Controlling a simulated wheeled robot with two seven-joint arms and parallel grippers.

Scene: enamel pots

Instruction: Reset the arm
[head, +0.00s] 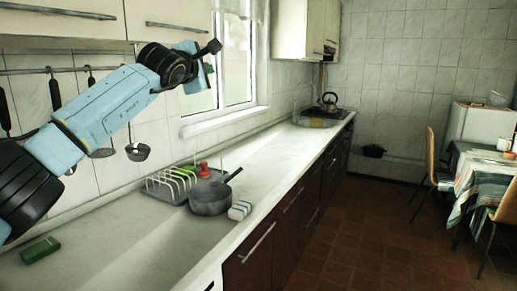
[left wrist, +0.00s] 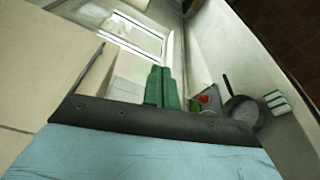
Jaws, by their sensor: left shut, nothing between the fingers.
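My left arm reaches in from the left in the head view, raised above the counter. My right gripper is in neither view.
Beside the pot are a wire rack (head: 168,184) and a white-and-green striped block (head: 239,210). A green block (head: 40,250) lies front left. Utensils hang from a wall rail, with a ladle (head: 138,151). Upper cabinets (head: 60,22) are near my arm. A kettle (head: 329,101) stands far back.

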